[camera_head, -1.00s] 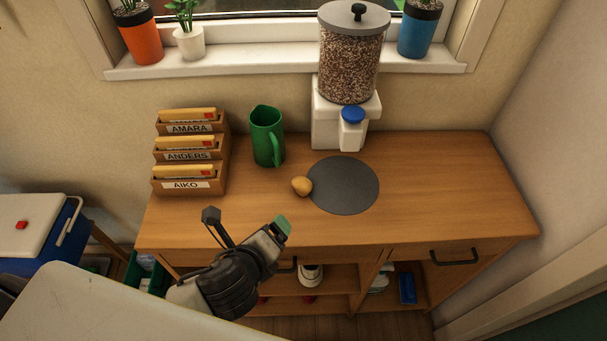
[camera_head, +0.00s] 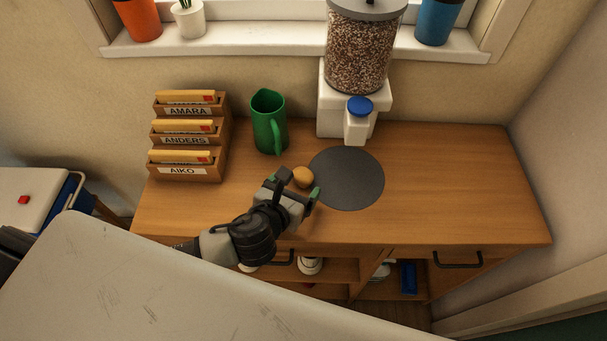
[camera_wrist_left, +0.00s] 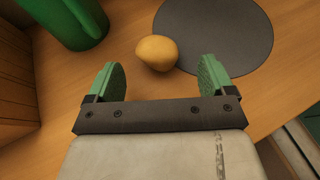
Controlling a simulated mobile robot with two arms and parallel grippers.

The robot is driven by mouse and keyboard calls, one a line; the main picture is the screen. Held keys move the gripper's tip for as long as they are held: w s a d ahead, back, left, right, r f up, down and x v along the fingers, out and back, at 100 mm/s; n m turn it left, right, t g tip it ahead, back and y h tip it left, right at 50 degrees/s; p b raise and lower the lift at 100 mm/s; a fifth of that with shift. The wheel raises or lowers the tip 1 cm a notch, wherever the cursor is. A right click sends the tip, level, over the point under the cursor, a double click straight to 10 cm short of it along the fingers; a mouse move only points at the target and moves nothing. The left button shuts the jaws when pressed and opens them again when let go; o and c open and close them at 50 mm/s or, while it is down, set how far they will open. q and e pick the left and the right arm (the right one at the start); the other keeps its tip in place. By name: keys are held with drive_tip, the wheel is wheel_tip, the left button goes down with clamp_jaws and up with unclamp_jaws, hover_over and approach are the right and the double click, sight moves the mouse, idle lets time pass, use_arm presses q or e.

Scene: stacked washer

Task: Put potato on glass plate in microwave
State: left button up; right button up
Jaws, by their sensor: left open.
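The potato (camera_head: 303,177) is small and yellow-brown. It lies on the wooden sideboard at the left edge of a dark grey round mat (camera_head: 347,180). In the left wrist view the potato (camera_wrist_left: 156,52) sits just beyond the fingertips, between their lines, and overlaps the mat's edge (camera_wrist_left: 222,30). My left gripper (camera_head: 294,188) is open and empty, its green-padded fingers on the near side of the potato; it also shows in the left wrist view (camera_wrist_left: 160,78). My right gripper is not in view. I see no glass plate and no microwave.
A green pitcher (camera_head: 268,122) stands behind the potato. A letter rack (camera_head: 187,138) is at the left. A white dispenser base (camera_head: 330,112) with a blue-lidded jar (camera_head: 357,121) stands at the back. The sideboard's right side (camera_head: 460,185) is clear.

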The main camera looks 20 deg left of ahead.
sight(299, 180)
use_arm(q)
drive_tip(key=x, duration=0.4)
drive_tip(key=shift+w+a+r, duration=0.1)
drive_tip(key=shift+a, duration=0.05)
drive_tip(key=c, duration=1.1)
drive_tip(key=shift+r, duration=0.1)
